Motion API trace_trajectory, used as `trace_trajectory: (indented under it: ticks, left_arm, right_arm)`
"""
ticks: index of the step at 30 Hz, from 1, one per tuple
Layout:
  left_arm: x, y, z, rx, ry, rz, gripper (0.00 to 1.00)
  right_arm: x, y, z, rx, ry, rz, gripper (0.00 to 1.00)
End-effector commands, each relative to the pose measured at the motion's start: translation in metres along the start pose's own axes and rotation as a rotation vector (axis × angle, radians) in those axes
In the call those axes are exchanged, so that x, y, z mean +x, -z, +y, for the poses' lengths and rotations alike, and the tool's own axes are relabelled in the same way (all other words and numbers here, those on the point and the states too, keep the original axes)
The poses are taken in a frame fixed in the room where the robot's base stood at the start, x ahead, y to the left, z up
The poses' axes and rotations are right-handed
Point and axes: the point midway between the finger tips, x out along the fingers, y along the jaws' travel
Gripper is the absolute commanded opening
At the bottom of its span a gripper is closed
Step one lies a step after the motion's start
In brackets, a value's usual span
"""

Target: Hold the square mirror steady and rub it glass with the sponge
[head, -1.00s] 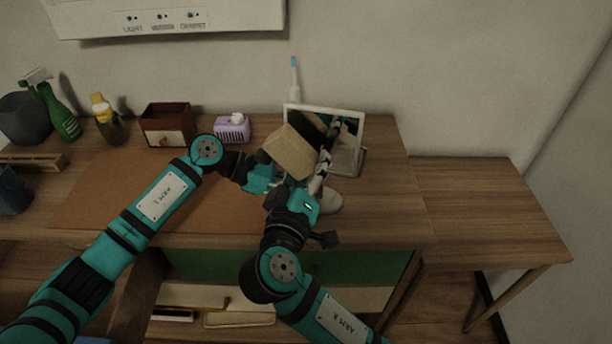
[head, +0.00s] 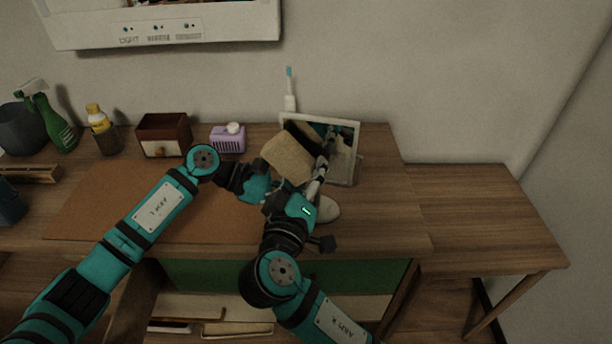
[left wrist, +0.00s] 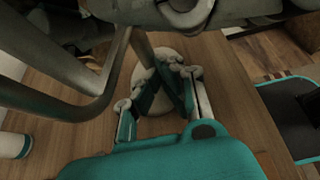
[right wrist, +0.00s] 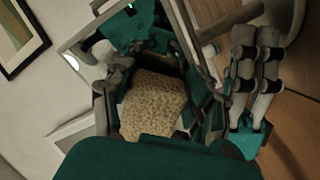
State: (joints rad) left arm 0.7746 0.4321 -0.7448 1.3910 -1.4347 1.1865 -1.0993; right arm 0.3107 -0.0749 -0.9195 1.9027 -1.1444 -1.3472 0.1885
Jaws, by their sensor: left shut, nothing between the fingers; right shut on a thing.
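The square mirror (head: 357,152) stands on the desk in a pale frame, leaning back a little; its glass reflects my arms. Its pale rounded base (head: 325,211) shows below, partly behind my right gripper (head: 306,188). The right gripper is shut on the tan sponge (head: 287,157), held in front of the glass's left part. The sponge fills the right wrist view's middle (right wrist: 155,103); I cannot tell whether it touches the glass. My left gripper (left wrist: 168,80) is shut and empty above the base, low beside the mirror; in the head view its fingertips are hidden.
A lilac box (head: 228,140), a dark wooden box (head: 163,135), a yellow-capped bottle (head: 99,120) and a green spray bottle (head: 55,125) line the desk's back left. A toothbrush (head: 290,95) stands behind the mirror. The desk's right end (head: 395,205) is clear.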

Motion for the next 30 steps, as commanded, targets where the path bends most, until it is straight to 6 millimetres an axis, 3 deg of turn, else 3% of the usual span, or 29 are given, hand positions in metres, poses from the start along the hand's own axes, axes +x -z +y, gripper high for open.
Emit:
trace_trajectory:
  ticks: [19,30]
  left_arm:
    - [0.002,0.005,-0.001,-0.005,0.004,0.009,0.00]
    - [0.002,0.006,-0.001,-0.005,0.004,0.009,0.00]
  right_arm:
    - [0.011,-0.002,0.001,0.000,0.000,-0.001,0.38]
    - [0.011,-0.024,0.022,0.000,0.001,-0.002,0.38]
